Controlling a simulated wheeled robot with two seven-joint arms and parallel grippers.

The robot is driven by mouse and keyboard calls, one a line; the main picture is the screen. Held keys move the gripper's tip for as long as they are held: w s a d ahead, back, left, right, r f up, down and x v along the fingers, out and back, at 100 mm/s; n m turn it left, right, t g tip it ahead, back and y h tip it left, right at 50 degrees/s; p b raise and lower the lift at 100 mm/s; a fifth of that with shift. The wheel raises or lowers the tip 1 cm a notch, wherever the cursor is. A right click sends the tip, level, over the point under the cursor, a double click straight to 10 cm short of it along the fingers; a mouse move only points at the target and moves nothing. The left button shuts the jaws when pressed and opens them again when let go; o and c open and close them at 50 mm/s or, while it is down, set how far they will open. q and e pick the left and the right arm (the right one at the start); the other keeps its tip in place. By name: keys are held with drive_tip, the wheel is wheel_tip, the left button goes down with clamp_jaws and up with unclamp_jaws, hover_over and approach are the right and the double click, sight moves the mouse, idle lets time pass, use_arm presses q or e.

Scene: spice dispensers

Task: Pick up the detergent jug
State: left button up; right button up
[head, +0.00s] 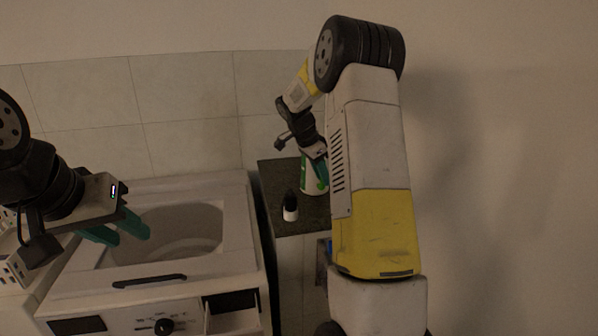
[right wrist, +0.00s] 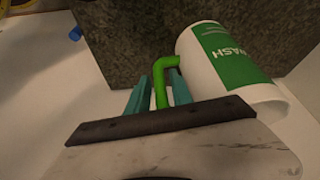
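The detergent jug (head: 308,184) is white with a green label and stands on a dark countertop. It is partly hidden behind my right arm in the head view. In the right wrist view the jug (right wrist: 262,80) shows its green label and a bright green handle (right wrist: 160,82). My right gripper (right wrist: 161,78) has its two teal fingers on either side of the handle, with a narrow gap showing. In the head view my right gripper (head: 319,163) is beside the jug, mostly hidden. My left gripper (head: 132,238) is open and empty above the washing machine.
A small white bottle with a black cap (head: 290,206) stands on the dark countertop (head: 272,178) in front of the jug. The washing machine (head: 240,240) is to the left, with its top opening uncovered and a drawer (head: 233,312) at its front. A wall is close behind.

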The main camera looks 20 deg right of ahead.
drive_tip(key=shift+d+f, duration=0.25)
drive_tip(key=shift+f, duration=0.3)
clamp_jaws()
drive_tip(key=shift+w+r, duration=0.1)
drive_tip(key=shift+r, duration=0.05)
idle(0.8)
